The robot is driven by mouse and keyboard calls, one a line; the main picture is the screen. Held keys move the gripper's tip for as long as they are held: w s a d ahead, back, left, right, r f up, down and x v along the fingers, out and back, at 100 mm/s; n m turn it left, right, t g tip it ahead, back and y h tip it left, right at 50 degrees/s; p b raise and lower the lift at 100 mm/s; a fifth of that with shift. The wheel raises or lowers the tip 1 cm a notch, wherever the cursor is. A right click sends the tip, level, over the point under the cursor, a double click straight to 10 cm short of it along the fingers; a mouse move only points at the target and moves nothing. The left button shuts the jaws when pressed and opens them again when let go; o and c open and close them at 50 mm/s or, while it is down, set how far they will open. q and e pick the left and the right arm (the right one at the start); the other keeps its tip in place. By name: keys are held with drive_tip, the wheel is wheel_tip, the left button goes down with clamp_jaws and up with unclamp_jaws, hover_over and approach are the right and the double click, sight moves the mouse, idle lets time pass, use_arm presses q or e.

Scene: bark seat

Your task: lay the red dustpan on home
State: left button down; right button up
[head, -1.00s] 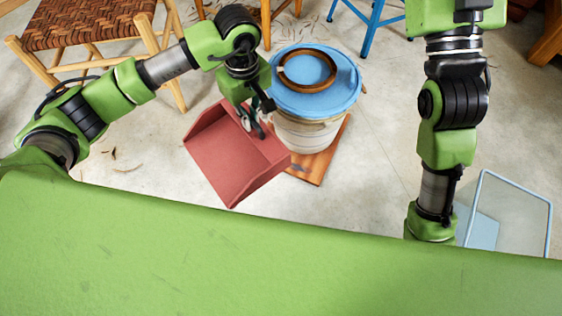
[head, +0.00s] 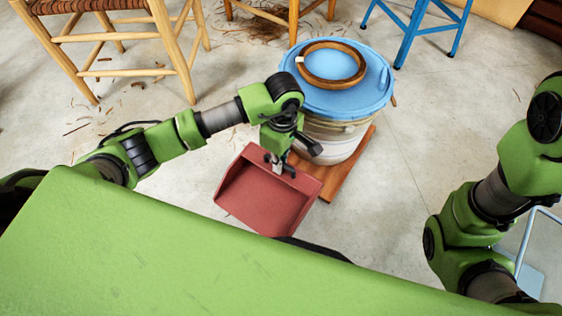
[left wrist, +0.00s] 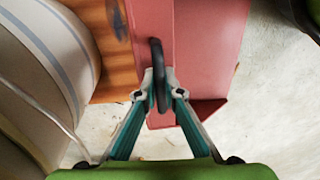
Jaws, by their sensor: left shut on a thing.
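The red dustpan (head: 262,200) hangs in front of the bucket in the head view, its open tray facing up toward me. My left gripper (head: 279,168) is shut on it at its back edge. In the left wrist view the fingers (left wrist: 159,88) close around a dark loop (left wrist: 157,62) at the dustpan (left wrist: 210,45). A wooden board (head: 350,172) lies on the floor, partly beneath the bucket and partly hidden by the dustpan. It also shows in the left wrist view (left wrist: 108,45), with a dark mark. No place labelled home is readable. My right gripper is out of view.
The pale bucket (head: 335,140) has a blue lid (head: 350,97) with a brown ring (head: 332,64) on it. A woven-seat wooden chair (head: 165,40) stands at upper left, a blue stool (head: 412,30) at upper right.

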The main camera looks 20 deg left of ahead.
use_arm(q)
drive_tip(key=shift+f+b, duration=2)
drive_tip(key=shift+f, duration=0.85)
drive_tip(key=shift+s, duration=0.15)
drive_tip(key=shift+f, duration=0.3)
drive_tip(key=c, duration=2.1)
unclamp_jaws()
drive_tip(key=o, duration=0.3)
drive_tip(key=shift+o, duration=0.2)
